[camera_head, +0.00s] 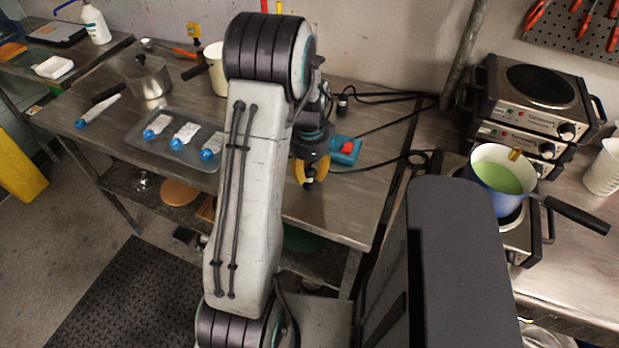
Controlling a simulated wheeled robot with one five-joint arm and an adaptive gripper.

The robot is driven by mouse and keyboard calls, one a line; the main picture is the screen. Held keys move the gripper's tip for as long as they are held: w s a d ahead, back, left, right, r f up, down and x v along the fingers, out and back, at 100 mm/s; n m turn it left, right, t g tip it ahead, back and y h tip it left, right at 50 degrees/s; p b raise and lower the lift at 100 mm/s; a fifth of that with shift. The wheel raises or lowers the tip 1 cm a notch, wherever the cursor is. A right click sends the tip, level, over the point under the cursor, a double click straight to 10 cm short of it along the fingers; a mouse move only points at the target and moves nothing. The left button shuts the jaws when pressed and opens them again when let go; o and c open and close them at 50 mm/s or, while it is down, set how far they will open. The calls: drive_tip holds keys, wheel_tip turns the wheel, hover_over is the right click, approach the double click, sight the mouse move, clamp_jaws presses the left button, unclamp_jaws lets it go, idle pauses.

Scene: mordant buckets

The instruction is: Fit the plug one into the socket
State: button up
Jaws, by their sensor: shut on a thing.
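My gripper (310,170), with yellow fingers, is above the right part of the steel table, below my arm's dark wrist. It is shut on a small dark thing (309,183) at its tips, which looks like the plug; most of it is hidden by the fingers. A blue box with a red switch (346,150), likely the socket unit, lies on the table just right of my gripper. Its socket opening cannot be made out.
Black cables (385,130) run across the table's right side. A tray (190,163) with several blue-capped tubes lies left of my arm, a lidded pot (150,78) behind it. Stacked hotplates (525,105) and a blue pot of green liquid (485,190) stand at the right.

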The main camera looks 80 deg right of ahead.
sight(312, 170)
clamp_jaws()
drive_tip(key=shift+r, duration=0.55)
drive_tip(key=r, duration=0.3)
drive_tip(key=shift+s+d+r+b, duration=0.15)
drive_tip(key=shift+s+b, duration=0.1)
drive_tip(key=shift+b, duration=0.15)
drive_tip(key=s+r, duration=0.6)
drive_tip(key=s, duration=0.4)
drive_tip(key=shift+s+d+r, duration=0.2)
drive_tip(key=shift+s+d, duration=0.05)
drive_tip(key=shift+d, duration=0.05)
